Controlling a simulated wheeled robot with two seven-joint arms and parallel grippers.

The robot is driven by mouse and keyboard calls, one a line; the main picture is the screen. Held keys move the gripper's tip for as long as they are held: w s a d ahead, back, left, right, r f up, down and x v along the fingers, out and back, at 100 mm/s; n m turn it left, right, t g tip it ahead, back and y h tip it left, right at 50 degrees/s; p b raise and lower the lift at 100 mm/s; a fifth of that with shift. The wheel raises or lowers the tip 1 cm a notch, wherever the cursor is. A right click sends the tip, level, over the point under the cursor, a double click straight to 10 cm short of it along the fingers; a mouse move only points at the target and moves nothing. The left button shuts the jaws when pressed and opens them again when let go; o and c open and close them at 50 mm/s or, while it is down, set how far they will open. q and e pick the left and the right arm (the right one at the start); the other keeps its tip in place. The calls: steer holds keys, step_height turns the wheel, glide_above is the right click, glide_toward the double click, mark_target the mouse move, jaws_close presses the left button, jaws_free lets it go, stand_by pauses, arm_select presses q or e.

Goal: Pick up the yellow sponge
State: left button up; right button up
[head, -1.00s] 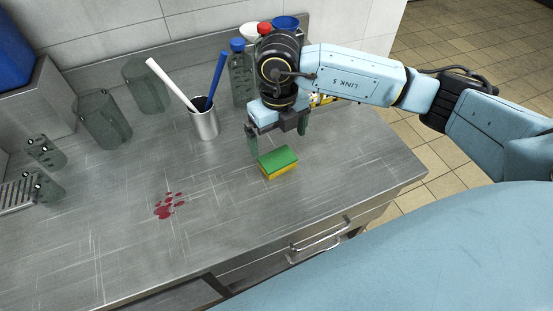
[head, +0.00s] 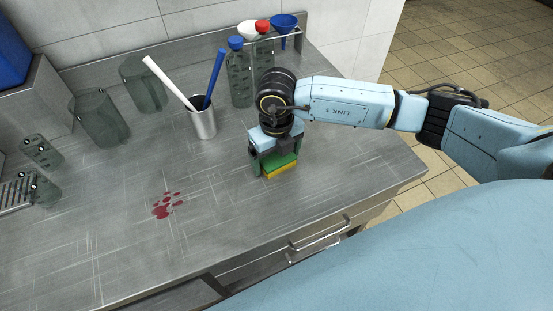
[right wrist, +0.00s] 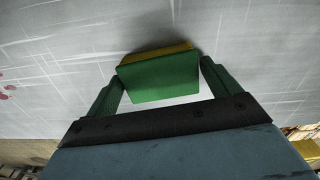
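The yellow sponge (head: 283,171), with a green scouring layer on top, lies on the steel counter (head: 230,215) near its front right part. My right gripper (head: 276,163) is low over it, pointing down, with a finger on either side. In the right wrist view the sponge (right wrist: 160,77) sits between the two open green fingers of my right gripper (right wrist: 160,80). A narrow gap shows beside the right finger; contact at the left finger is unclear. My left gripper is not in view.
A metal cup (head: 203,124) with a white and a blue handled tool stands left of my right gripper. Clear bottles (head: 240,80) stand behind it. Grey transparent jugs (head: 100,120) are at the left. A red stain (head: 167,206) marks the open counter.

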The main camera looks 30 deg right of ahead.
mark_target(277, 157)
steer(key=c, duration=0.7)
step_height(277, 157, up, 10)
steer(key=shift+p, duration=0.45)
